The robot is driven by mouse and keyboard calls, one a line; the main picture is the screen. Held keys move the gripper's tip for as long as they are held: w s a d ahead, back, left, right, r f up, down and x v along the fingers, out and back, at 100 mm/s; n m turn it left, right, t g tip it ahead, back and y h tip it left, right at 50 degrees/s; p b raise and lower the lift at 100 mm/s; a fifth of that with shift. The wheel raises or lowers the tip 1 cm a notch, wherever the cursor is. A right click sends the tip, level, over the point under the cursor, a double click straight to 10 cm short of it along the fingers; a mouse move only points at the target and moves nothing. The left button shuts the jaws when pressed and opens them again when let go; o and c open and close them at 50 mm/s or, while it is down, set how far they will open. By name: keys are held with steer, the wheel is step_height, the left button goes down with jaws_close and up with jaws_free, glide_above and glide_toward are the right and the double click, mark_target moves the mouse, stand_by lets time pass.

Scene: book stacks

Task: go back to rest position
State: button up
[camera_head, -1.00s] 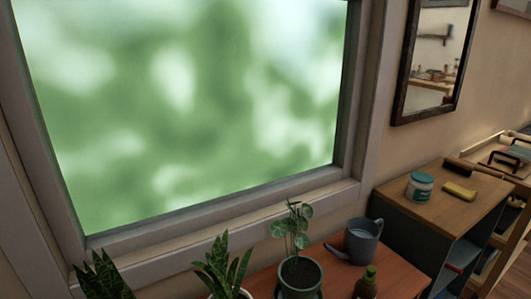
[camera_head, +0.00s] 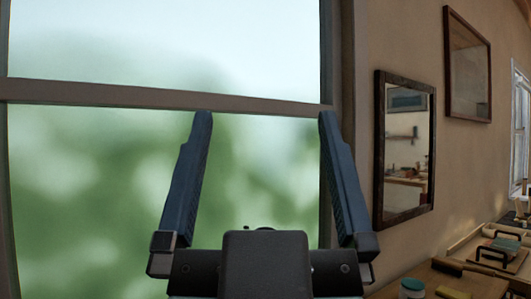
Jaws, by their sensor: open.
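My gripper (camera_head: 264,125) stands upright in the lower middle of the head view. Its two dark blue fingers are spread wide apart with nothing between them. The fingertips show in front of the window (camera_head: 90,190), reaching up to its cross bar. The dark gripper body fills the bottom centre of the picture.
A dark-framed mirror (camera_head: 380,165) and a framed picture (camera_head: 467,65) hang on the wall at right. A wooden surface (camera_head: 440,278) at the lower right bears a teal-lidded jar (camera_head: 412,288) and a yellow item (camera_head: 452,293). A tray (camera_head: 497,257) lies beyond.

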steer(key=shift+r, duration=0.2)
step_height(320, 180, up, 17)
steer(key=p, duration=1.6)
steer(key=shift+f+p, duration=0.2)
steer(key=shift+p, duration=0.2)
